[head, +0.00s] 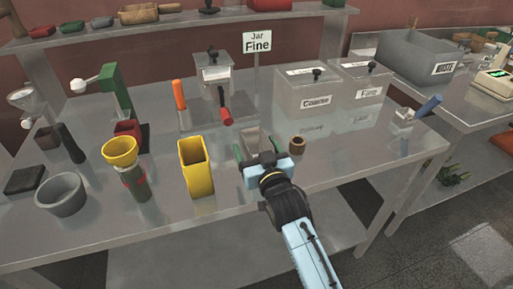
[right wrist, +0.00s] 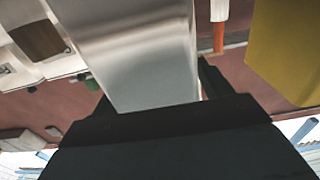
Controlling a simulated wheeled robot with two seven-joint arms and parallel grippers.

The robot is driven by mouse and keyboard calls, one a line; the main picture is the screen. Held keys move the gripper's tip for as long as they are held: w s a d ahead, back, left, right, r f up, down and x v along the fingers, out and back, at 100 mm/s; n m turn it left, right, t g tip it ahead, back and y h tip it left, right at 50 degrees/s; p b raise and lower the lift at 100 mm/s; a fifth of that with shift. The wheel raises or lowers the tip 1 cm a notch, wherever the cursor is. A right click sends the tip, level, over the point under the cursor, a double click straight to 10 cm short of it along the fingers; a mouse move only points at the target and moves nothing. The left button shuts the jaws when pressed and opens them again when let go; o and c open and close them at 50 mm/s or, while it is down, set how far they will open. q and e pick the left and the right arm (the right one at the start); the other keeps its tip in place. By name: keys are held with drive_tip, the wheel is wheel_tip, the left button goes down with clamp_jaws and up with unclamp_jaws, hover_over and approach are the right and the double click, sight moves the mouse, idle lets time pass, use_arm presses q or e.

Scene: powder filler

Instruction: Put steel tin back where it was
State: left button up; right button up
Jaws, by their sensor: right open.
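The steel tin (head: 252,137) is a plain grey metal box on the steel table, just beyond my right gripper, which partly hides it. In the right wrist view the tin (right wrist: 140,55) fills the upper middle, between the two dark fingers. My right gripper (head: 257,150) is open, with one finger on either side of the tin. I cannot tell whether a finger touches it. My left gripper is not in view.
A yellow bin (head: 196,168) stands close left of the gripper, and a small brown cup (head: 297,143) close right. Boxes marked Coarse (head: 315,103) and Fine (head: 369,96) stand behind. The table's front right is clear.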

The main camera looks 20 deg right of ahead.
drive_tip(key=shift+r, duration=0.1)
drive_tip(key=shift+s, duration=0.25)
drive_tip(key=s, duration=1.1)
drive_tip(key=shift+s+d+p, duration=0.2)
drive_tip(key=shift+s+p, duration=0.05)
drive_tip(key=shift+p, duration=0.15)
